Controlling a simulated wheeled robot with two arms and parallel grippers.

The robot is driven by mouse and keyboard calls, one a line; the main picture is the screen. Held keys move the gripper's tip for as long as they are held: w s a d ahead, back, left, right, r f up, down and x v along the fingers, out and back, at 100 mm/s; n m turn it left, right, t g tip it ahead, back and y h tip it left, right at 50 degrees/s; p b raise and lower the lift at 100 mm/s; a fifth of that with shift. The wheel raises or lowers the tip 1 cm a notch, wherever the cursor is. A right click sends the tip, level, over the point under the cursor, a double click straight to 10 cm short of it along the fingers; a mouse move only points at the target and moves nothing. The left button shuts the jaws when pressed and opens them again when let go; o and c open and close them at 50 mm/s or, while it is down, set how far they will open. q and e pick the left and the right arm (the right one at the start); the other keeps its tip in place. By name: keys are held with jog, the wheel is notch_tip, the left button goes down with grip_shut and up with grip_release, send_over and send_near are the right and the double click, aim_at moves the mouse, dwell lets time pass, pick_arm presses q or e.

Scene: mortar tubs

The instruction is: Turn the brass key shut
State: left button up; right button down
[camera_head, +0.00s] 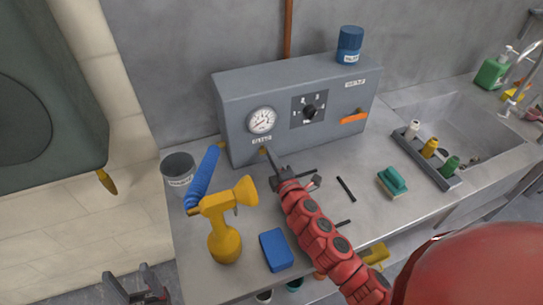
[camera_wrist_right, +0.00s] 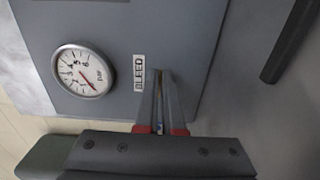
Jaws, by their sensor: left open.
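A grey box with a pressure dial (camera_head: 262,120) stands on the metal counter. The dial also shows in the wrist view (camera_wrist_right: 83,71). Below the dial is a label, which reads BLEED in the wrist view (camera_wrist_right: 139,72). A small bit of the brass key (camera_head: 263,150) shows at the box front under this label. My right gripper (camera_head: 266,152) reaches it, its narrow fingers (camera_wrist_right: 160,76) close together around the key. The fingers hide most of the key, so I cannot tell its angle. My left gripper (camera_head: 141,290) is open and empty at the lower left, away from the box.
A yellow spray bottle (camera_head: 224,240), a blue cylinder (camera_head: 203,177), a grey cup (camera_head: 178,170) and a blue block (camera_head: 276,250) stand left of my right arm. A green sponge (camera_head: 391,181) and a bottle rack (camera_head: 430,162) are right, before the sink.

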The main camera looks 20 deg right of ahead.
jog(key=c, duration=1)
grip_release()
jog(key=shift+c, duration=0.2)
jog(key=s, duration=0.4)
jog(key=s+b, duration=0.1)
jog(key=s, duration=0.4)
jog(key=shift+s+d+f, duration=0.15)
jog(key=shift+d+f, duration=0.05)
jog(key=s, duration=0.7)
jog(key=shift+d+r, duration=0.15)
jog(key=shift+d, duration=0.05)
jog(key=shift+s+a, duration=0.1)
jog(key=shift+s, duration=0.45)
